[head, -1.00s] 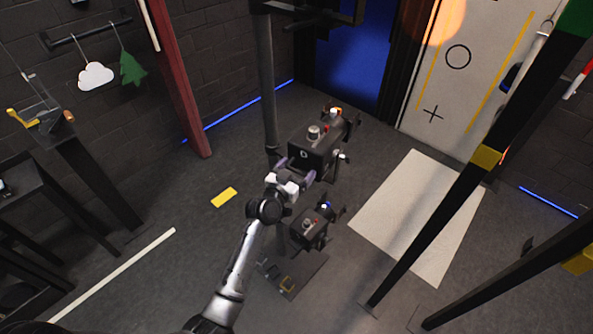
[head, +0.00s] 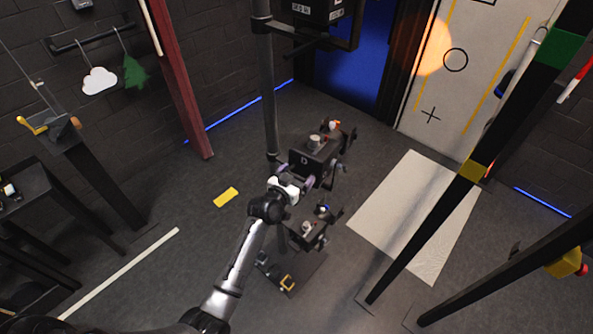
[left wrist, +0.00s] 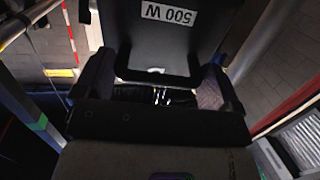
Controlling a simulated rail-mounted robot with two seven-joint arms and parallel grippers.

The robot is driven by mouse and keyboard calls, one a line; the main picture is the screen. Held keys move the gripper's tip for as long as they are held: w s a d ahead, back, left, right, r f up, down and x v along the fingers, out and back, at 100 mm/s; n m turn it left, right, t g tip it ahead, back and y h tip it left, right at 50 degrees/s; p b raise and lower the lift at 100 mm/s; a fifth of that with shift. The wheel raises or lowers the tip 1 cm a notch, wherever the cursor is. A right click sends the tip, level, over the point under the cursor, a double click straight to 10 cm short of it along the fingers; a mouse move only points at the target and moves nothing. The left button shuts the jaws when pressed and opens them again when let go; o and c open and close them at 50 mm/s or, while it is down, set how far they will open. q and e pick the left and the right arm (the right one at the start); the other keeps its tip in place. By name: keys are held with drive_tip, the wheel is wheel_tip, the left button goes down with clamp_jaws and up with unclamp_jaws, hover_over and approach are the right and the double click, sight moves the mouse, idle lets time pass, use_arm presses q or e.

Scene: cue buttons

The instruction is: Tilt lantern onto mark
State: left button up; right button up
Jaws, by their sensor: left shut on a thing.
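A black box lantern (head: 303,163) hangs on a grey vertical pole. My left gripper (head: 297,188) is at its near side, shut on it. In the left wrist view the lantern's dark housing (left wrist: 165,45), with an upside-down "500 W" label, fills the space between the two purple-padded fingers. An orange light spot (head: 432,50) falls on the pale panel (head: 478,25) and the dark edge left of it. The panel carries a black circle (head: 455,60) and a black cross (head: 431,115). The spot lies left of the circle and above the cross. The right gripper is not in view.
Another lantern (head: 307,234) sits lower on the pole, close under my arm. A dark unit (head: 318,10) is at the pole's top. Dark slanted posts (head: 440,225) stand at right. The floor around the yellow mark (head: 226,197) is clear.

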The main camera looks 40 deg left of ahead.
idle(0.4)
use_arm(q)
drive_tip(key=o, duration=1)
drive_tip(key=shift+s, duration=0.1)
drive_tip(key=s+d+r+b, duration=0.1)
drive_tip(key=s+r, duration=0.1)
drive_tip(key=s, duration=1.1)
drive_tip(key=shift+s+d, duration=0.2)
drive_tip(key=shift+d, duration=0.2)
